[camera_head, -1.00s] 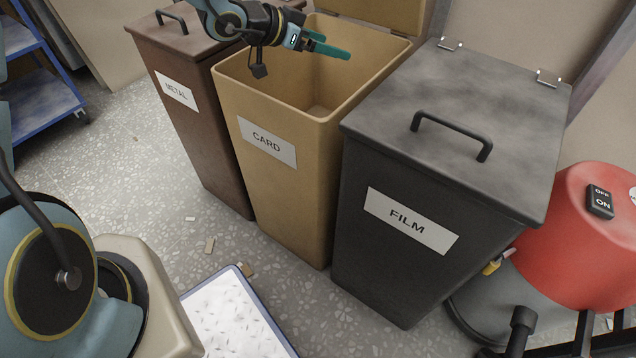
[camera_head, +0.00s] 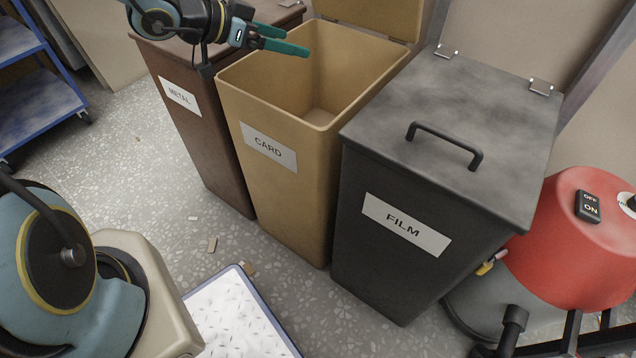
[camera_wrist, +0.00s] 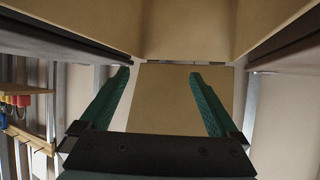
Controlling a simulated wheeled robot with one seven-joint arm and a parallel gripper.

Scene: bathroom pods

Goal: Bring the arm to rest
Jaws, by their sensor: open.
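My gripper (camera_head: 290,40) is open and empty in the head view, above the back left rim of the tan CARD bin (camera_head: 228,103). Its two green fingers point to the right. The CARD bin's lid (camera_head: 375,14) stands raised at the back, and the part of its floor that shows looks bare. In the wrist view the gripper (camera_wrist: 160,78) has its fingers wide apart with nothing between them. A tan panel shows beyond the fingers there; I cannot tell surely which part of the bin it is.
The brown METAL bin (camera_head: 200,130) and the black FILM bin (camera_head: 350,235) stand on either side, lids shut. A red vacuum (camera_head: 575,245) is at right, a blue shelf cart (camera_head: 40,105) at left. A white mat (camera_head: 235,320) and small scraps (camera_head: 212,244) lie on the floor.

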